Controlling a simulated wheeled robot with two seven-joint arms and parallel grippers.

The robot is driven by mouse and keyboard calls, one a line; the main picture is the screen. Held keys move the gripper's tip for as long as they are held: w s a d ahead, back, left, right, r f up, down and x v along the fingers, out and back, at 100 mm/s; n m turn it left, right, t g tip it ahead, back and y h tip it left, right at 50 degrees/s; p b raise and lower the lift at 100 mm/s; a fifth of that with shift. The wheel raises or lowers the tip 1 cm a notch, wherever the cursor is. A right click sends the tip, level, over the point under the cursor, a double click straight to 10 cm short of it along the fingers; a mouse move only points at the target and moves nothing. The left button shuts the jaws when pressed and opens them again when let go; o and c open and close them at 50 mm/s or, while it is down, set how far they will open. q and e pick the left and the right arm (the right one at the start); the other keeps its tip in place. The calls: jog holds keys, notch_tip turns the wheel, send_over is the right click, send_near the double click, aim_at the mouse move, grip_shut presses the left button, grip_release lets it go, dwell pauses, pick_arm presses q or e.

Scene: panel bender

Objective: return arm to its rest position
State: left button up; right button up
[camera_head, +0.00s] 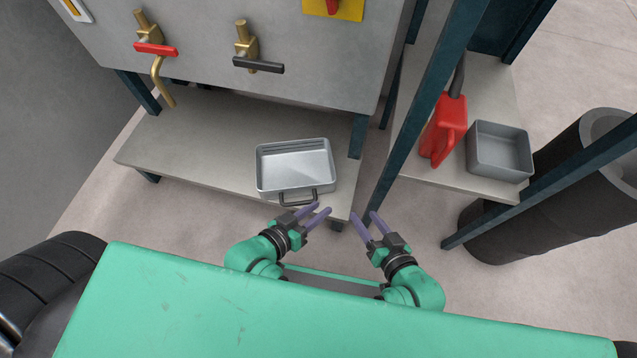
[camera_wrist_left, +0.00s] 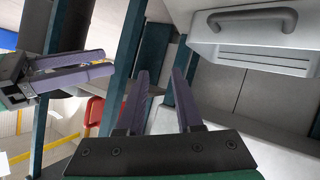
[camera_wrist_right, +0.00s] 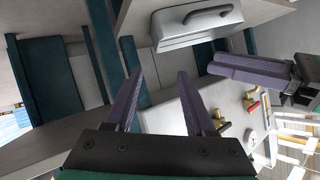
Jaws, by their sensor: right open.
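My left gripper (camera_head: 317,211) is open and empty, just in front of the handle of a metal pan. My right gripper (camera_head: 364,219) is open and empty, to the right of the left one and beyond the shelf's front corner. In the left wrist view, my left fingers (camera_wrist_left: 160,92) stand apart with nothing between them. In the right wrist view, my right fingers (camera_wrist_right: 158,88) are also apart and empty. The grey rectangular pan (camera_head: 295,165) rests on the low shelf, its handle facing me. Its handle also shows in the left wrist view (camera_wrist_left: 252,19).
The low grey shelf (camera_head: 200,140) lies under a cabinet with a red-handled valve (camera_head: 156,49) and a black-handled valve (camera_head: 258,66). A dark upright post (camera_head: 410,130) stands close beyond my right gripper. A red can (camera_head: 443,130) and grey bin (camera_head: 499,152) sit on the right shelf.

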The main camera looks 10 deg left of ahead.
jog(key=shift+r, duration=0.1)
pick_arm(q)
jog(key=s+a+r+g+y+p, duration=0.2)
jog(key=s+a+g+p, duration=0.3)
jog(key=s+a+p, duration=0.5)
jog(key=s+a+r+g+y+p, duration=0.1)
jog(key=s+a+g+y+p, duration=0.3)
jog(key=p, duration=2.3)
jog(key=s+a, duration=0.5)
jog(key=s, duration=0.2)
jog(key=shift+s+a+r+g+y, duration=0.35)
jog(key=shift+a+g+y, duration=0.05)
pick_arm(e)
jog(key=s+d+r+g+h, duration=0.1)
jog(key=s+d+g+h, duration=0.2)
jog(key=s+d, duration=0.7)
jog(key=s+d+r+g+h, duration=0.2)
jog(key=s+d+g, duration=0.4)
jog(key=s+d, duration=0.3)
jog(key=s+h, duration=0.1)
jog(key=s, duration=0.1)
jog(key=shift+s+d+r+g+h, duration=0.3)
jog(key=shift+s+d+g+h, duration=0.05)
jog(key=shift+s+g+h, duration=0.05)
